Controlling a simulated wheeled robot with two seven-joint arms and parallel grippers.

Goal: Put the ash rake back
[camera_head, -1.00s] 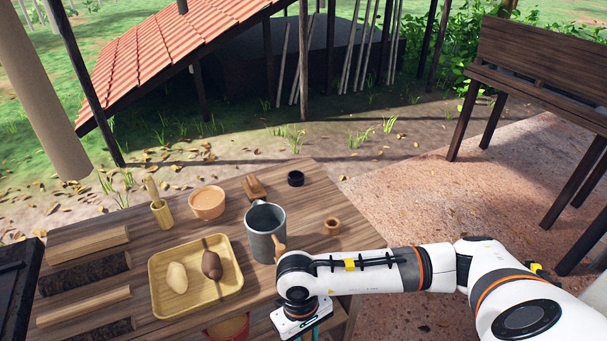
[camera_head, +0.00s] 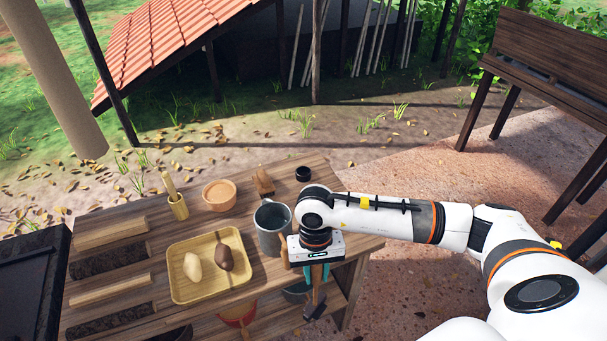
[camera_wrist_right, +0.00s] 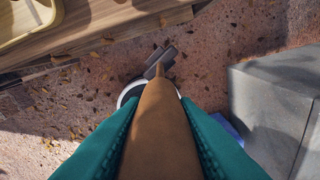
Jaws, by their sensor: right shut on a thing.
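My right gripper (camera_head: 316,275) is shut on the brown handle of the ash rake (camera_head: 317,294) beside the front right part of the table. The rake hangs down from the jaws, with its dark head (camera_head: 315,311) lowest. In the right wrist view, the handle (camera_wrist_right: 160,130) runs between the teal fingers of my right gripper (camera_wrist_right: 160,108), and the dark grey head (camera_wrist_right: 161,60) is at the far end over the reddish ground. My left gripper is not in view.
The wooden table (camera_head: 150,230) holds a grey mug (camera_head: 270,240), a yellow tray (camera_head: 207,292), a bowl (camera_head: 219,196) and a small black ring (camera_head: 303,173). A grey block (camera_wrist_right: 275,110) is at right in the wrist view.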

